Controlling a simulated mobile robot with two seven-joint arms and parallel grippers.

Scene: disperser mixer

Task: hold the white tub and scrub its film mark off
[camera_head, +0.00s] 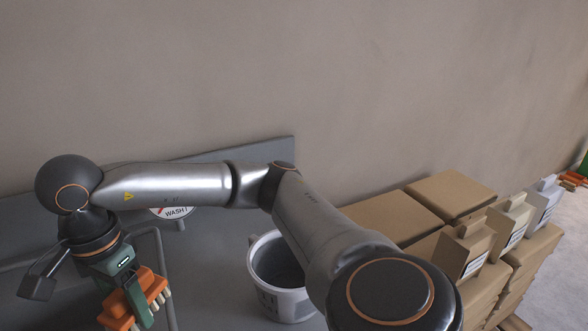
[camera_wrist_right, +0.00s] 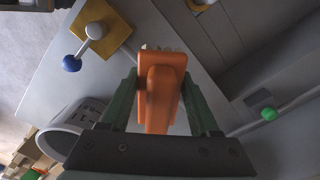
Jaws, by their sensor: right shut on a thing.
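The white tub (camera_head: 296,304) stands upright on the grey surface, below my right arm, which covers part of its right side. Its inside looks dark grey and a film mark cannot be made out. The tub also shows at the lower left in the right wrist view (camera_wrist_right: 62,146). My right gripper (camera_head: 126,288) is to the left of the tub, shut on an orange brush (camera_head: 146,288) with pale bristles. The brush sits between the green fingers in the right wrist view (camera_wrist_right: 160,92) and is apart from the tub. My left gripper is not in view.
Cardboard boxes (camera_head: 393,215) are stacked at the right, with several small cartons (camera_head: 510,222) on top. A round sign reading WASH (camera_head: 176,212) is partly behind my arm. A blue-knobbed lever (camera_wrist_right: 72,63) and a green knob (camera_wrist_right: 269,114) show in the wrist view.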

